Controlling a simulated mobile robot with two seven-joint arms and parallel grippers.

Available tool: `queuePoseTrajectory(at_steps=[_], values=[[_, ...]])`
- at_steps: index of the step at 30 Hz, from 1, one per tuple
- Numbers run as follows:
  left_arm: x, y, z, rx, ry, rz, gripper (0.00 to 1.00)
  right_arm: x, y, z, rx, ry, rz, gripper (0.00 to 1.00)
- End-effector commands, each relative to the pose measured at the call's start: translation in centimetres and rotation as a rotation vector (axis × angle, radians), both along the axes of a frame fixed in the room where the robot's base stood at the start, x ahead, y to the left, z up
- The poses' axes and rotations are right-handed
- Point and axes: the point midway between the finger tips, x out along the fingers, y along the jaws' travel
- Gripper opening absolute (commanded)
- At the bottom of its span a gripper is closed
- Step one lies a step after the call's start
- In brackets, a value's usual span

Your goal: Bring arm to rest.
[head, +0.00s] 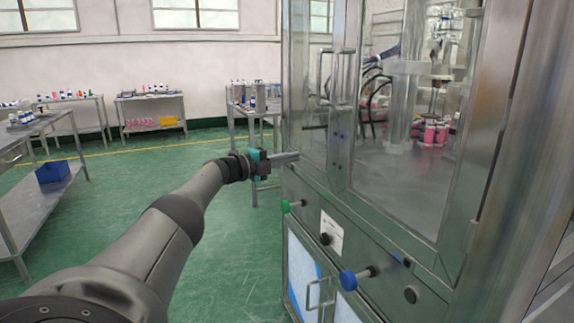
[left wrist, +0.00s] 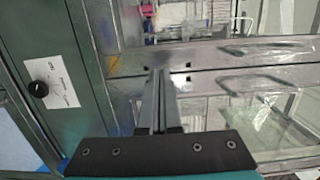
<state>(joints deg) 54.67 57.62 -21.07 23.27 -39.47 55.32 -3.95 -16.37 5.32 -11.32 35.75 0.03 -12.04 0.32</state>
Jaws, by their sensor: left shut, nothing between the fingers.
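My left arm reaches in from the lower left of the head view, stretched forward toward the metal cabinet (head: 392,209). My left gripper (head: 297,156) is shut and empty, close to the cabinet's front beside the lower edge of its glass doors. In the left wrist view the shut fingers (left wrist: 158,75) point at the metal door frames (left wrist: 200,82). I cannot tell whether the fingertips touch the frame. My right gripper is not in view.
Pink containers (head: 430,133) stand inside. A metal table (head: 256,110) stands behind my gripper. A shelf with a blue bin (head: 52,172) is at left. Green floor between is free.

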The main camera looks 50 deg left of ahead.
Motion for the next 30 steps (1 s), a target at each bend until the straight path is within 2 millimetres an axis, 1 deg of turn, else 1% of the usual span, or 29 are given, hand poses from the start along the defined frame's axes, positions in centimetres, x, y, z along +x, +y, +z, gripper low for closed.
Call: queuePoseTrajectory(at_steps=[1,4,8,15,17,19,20,23,24,26,27,29,30], values=[[-0.1,0.3,-0.1,0.000,-0.002,0.003,0.00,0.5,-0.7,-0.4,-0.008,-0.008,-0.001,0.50],[-0.3,0.6,0.0,-0.002,-0.002,0.001,0.00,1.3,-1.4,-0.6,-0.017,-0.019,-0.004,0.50],[-0.5,0.7,0.0,-0.002,-0.001,0.001,0.00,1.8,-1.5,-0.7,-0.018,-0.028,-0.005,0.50],[-0.4,0.7,0.0,-0.004,0.002,0.001,0.00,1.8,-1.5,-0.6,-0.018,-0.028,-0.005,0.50],[-0.2,0.4,-0.5,-0.012,0.008,0.002,0.00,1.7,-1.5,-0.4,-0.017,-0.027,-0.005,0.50],[0.4,-0.4,-1.9,-0.036,0.025,0.007,0.00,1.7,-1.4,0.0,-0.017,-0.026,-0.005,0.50],[0.8,-0.8,-2.8,-0.052,0.037,0.011,0.00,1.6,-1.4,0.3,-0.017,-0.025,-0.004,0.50],[1.9,-2.9,-7.1,-0.130,0.092,0.041,0.00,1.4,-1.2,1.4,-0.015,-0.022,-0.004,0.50],[2.2,-4.0,-9.5,-0.170,0.123,0.060,0.00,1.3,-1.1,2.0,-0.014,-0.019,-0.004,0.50],[2.2,-5.7,-13.2,-0.235,0.171,0.094,0.00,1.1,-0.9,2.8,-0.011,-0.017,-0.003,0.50],[1.8,-6.7,-15.8,-0.278,0.207,0.123,0.00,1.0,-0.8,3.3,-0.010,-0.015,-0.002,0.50],[1.0,-8.4,-19.8,-0.342,0.264,0.166,0.00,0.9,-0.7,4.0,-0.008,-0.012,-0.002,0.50],[0.1,-9.6,-22.5,-0.386,0.305,0.197,0.00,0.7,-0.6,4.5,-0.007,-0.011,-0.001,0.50]])
